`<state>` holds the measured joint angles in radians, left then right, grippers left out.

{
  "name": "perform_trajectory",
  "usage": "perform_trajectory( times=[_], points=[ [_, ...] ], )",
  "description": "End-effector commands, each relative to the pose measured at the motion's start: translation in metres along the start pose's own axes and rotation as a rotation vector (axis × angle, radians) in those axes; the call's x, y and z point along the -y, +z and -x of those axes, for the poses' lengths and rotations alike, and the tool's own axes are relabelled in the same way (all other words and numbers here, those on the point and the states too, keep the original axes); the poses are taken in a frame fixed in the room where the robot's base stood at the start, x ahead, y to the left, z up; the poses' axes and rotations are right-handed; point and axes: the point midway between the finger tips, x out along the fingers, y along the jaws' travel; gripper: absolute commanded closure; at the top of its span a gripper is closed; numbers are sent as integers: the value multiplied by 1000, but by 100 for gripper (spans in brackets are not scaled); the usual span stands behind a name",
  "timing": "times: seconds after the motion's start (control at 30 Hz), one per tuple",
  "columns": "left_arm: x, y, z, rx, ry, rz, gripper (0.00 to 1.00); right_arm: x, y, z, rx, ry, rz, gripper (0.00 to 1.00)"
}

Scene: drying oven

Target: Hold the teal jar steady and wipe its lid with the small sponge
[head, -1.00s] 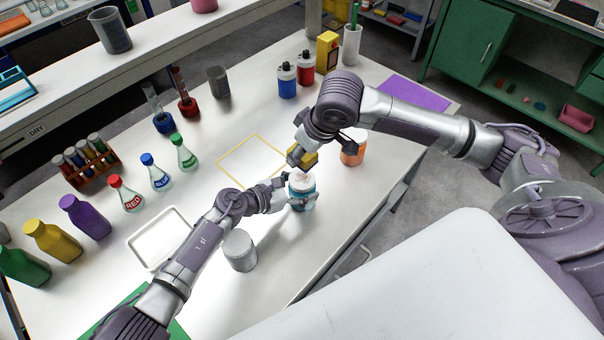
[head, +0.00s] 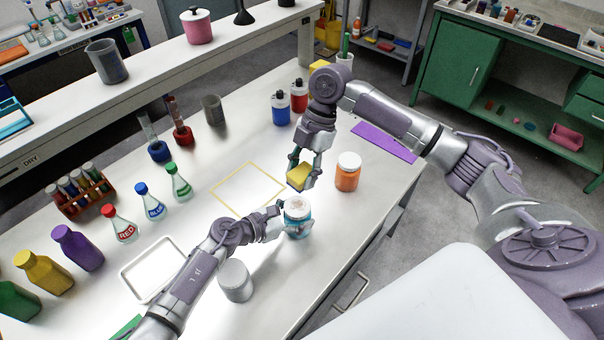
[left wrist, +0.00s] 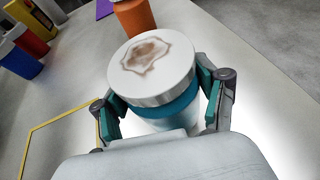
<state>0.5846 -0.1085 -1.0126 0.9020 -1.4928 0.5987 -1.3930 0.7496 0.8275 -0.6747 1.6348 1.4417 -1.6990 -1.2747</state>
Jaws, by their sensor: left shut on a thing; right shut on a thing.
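The teal jar (head: 297,219) stands upright on the white table with a white lid. The left wrist view shows the lid (left wrist: 152,66) with a brown stain on its top. My left gripper (head: 284,222) is shut around the jar's body, with a finger on each side in the left wrist view (left wrist: 165,108). My right gripper (head: 303,174) is shut on the small yellow sponge (head: 299,175). It holds the sponge above the table, behind the jar and apart from the lid.
An orange jar (head: 347,172) stands right of the sponge. A grey-white cylinder (head: 235,281) and a white tray (head: 152,268) are near my left arm. A yellow outlined square (head: 248,190) on the table is empty. Bottles and flasks stand at left.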

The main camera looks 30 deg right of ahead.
Motion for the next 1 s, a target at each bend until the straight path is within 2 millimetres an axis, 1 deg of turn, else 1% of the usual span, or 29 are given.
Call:
perform_trajectory(
  times=[0.1,0.27,0.97,1.0],
  points=[
    [0,-1,0,-1,1,0,63,0,0,1,1,-20,48,87],
    [0,-1,0,-1,1,0,63,0,2,-6,1,-24,56,87],
    [0,-1,0,-1,0,0,63,0,26,-63,2,-23,54,87],
    [0,-1,0,-1,0,0,63,1,28,-70,0,-25,52,87]
  ],
)
